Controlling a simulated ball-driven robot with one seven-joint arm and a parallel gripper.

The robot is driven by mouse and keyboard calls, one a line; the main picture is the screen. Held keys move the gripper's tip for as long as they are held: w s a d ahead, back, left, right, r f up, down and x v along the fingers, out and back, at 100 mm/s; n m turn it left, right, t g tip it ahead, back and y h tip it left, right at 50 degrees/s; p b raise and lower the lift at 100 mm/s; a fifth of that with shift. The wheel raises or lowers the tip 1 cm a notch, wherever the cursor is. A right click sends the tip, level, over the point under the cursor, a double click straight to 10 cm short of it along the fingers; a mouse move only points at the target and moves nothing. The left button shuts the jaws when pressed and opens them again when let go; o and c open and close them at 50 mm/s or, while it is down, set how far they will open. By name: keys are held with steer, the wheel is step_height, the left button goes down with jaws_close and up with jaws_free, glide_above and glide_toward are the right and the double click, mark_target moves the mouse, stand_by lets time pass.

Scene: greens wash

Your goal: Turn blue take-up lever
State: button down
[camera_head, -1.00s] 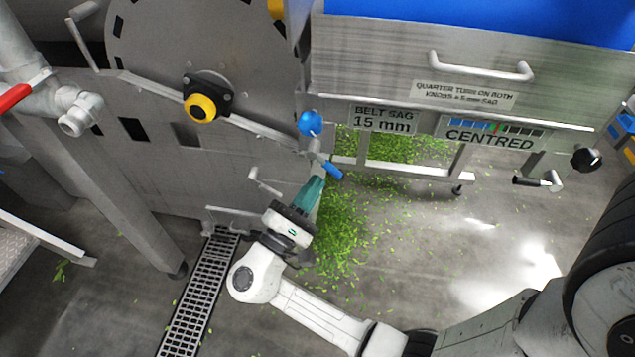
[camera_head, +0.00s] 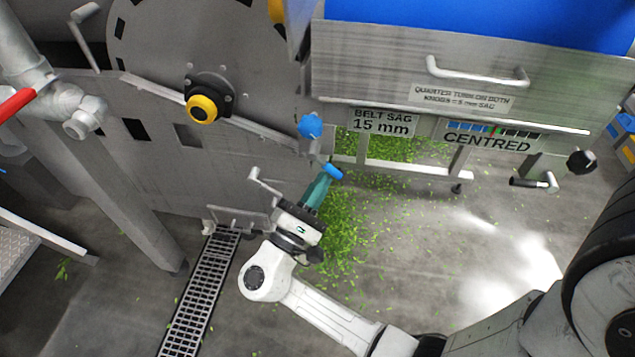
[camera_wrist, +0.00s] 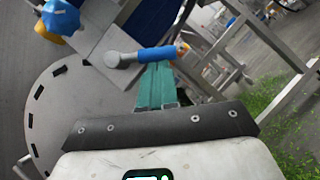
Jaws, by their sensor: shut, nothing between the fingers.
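The blue take-up lever (camera_head: 333,172) is a short blue grip on a grey arm below the machine's front corner. In the wrist view the blue grip (camera_wrist: 157,53) lies crosswise at the fingertips, with its grey crank (camera_wrist: 118,59) to the left. My gripper (camera_head: 325,177) has teal fingers, shut with nothing held. The fingertips (camera_wrist: 156,66) meet or nearly meet the underside of the grip in that view; I cannot tell if they touch. A blue star knob (camera_head: 310,125) sits just above the lever and also shows in the wrist view (camera_wrist: 60,18).
A sign (camera_head: 382,122) reads "BELT SAG 15 mm"; another (camera_head: 488,137) reads "CENTRED". A black knob (camera_head: 581,161) and a crank handle (camera_head: 534,182) are at the right. A red handle (camera_head: 18,103) is at the left. Green scraps and a drain grate (camera_head: 200,290) are on the floor.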

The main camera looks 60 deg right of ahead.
mark_target(340, 180)
steer(key=shift+s+r+n+p, duration=0.1)
steer(key=shift+r+n+p, duration=0.05)
steer(key=shift+n+p, duration=0.15)
steer(key=n+t+p, duration=0.1)
steer(key=s+n+t+p, duration=0.1)
steer(key=n+p, duration=0.1)
steer(key=r+n+t+h+p, duration=0.1)
steer(key=shift+s+d+r+n+t+p, duration=0.1)
steer(key=shift+s+d+n+t+p, duration=0.15)
steer(key=shift+d+n+t+p, duration=0.05)
steer(key=shift+s+d+r+n+t+p, duration=0.15)
steer(key=shift+s+r+n+t+p, duration=0.2)
steer(key=shift+n+t+p, duration=0.45)
steer(key=shift+s+d+r+n+t+p, duration=0.2)
steer(key=shift+s+n+t+p, duration=0.25)
steer(key=shift+n+p, duration=0.4)
steer(key=shift+s+r, duration=0.15)
steer(key=shift+r, duration=0.05)
